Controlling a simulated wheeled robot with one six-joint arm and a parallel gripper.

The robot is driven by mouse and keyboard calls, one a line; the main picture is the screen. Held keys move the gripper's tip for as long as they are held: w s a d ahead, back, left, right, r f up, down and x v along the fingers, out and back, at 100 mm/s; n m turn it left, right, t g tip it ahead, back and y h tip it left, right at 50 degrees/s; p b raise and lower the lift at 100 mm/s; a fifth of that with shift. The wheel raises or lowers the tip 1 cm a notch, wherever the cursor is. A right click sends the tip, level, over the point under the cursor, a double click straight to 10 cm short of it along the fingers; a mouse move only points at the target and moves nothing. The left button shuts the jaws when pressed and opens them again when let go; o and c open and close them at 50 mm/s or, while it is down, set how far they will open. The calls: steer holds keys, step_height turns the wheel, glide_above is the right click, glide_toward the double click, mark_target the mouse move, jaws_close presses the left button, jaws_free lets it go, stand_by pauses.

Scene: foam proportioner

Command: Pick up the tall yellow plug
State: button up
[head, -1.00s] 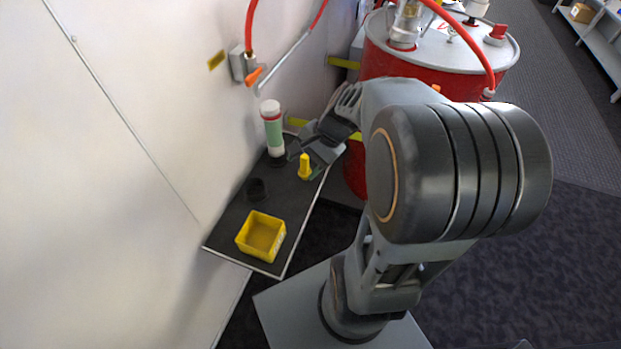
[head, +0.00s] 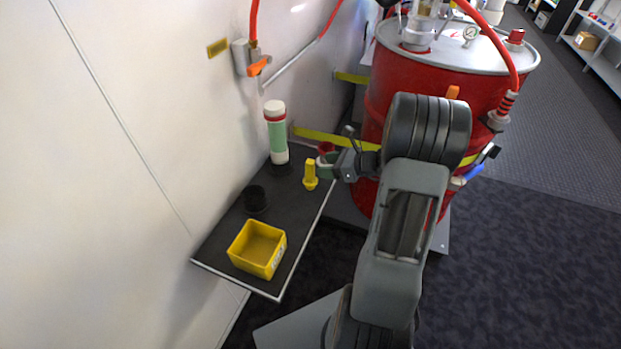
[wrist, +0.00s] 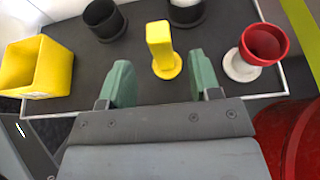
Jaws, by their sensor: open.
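The tall yellow plug (head: 310,174) stands upright on the dark shelf (head: 222,236), near its right edge in the head view. In the wrist view the plug (wrist: 161,48) has a square upper part on a round base and stands just beyond my gripper (wrist: 160,82). The two green fingertips are apart, with the plug lined up between and ahead of them, and nothing is held. In the head view my gripper (head: 328,166) is at the shelf's right edge, just right of the plug, its fingers partly hidden by one another.
A yellow bin (head: 257,248), a black cup (head: 255,199) and a green-and-white cylinder (head: 276,135) are on the shelf. A red cup on a white base (wrist: 262,46) stands right of the plug in the wrist view. A red drum (head: 390,70) is close behind my arm.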

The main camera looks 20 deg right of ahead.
mark_target(314, 165)
steer(key=shift+b+x, duration=0.7)
steer(key=shift+x, duration=2.45)
steer(key=shift+r, duration=0.1)
jaws_close()
